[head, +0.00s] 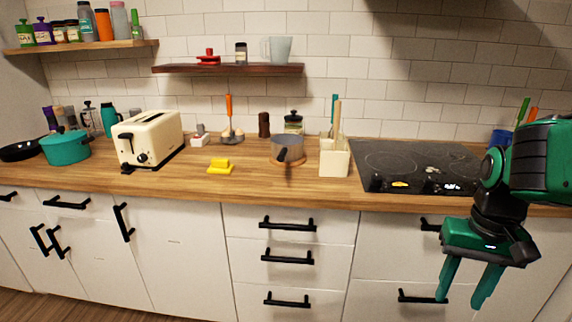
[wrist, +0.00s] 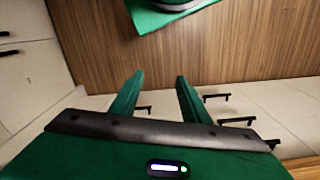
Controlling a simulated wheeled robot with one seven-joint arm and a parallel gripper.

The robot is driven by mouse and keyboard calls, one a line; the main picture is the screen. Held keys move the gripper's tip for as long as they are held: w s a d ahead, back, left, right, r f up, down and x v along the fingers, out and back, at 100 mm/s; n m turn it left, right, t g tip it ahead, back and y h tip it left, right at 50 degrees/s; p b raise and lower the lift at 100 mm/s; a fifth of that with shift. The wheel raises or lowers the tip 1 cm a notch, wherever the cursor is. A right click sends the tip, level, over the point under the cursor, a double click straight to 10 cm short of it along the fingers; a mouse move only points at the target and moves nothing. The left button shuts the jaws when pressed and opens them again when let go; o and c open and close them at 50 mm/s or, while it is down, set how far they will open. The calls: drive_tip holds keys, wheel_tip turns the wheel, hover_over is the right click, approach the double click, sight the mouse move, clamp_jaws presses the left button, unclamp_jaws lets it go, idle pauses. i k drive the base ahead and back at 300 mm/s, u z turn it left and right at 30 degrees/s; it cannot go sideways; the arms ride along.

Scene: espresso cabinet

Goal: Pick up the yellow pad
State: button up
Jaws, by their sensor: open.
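The yellow pad (head: 221,167) lies on the wooden counter in the head view, between the cream toaster and a small grey pot. It looks like a flat yellow piece with a smaller yellow block on top. My gripper (head: 462,300) hangs at the right, in front of the drawers and below the counter edge, far from the pad. Its two green fingers point down, are apart and hold nothing. In the wrist view the open fingers (wrist: 158,82) show above the floor, and the pad is not visible.
The cream toaster (head: 147,138) stands left of the pad and the grey pot (head: 287,149) right of it. A cream utensil holder (head: 335,158) and black cooktop (head: 420,166) are farther right. The counter (head: 190,190) in front of the pad is clear.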

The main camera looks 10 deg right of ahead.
sight(220, 166)
drive_tip(key=k, duration=0.6)
drive_tip(key=z, duration=0.05)
drive_tip(key=i, duration=1.6)
drive_tip(key=u, duration=0.65)
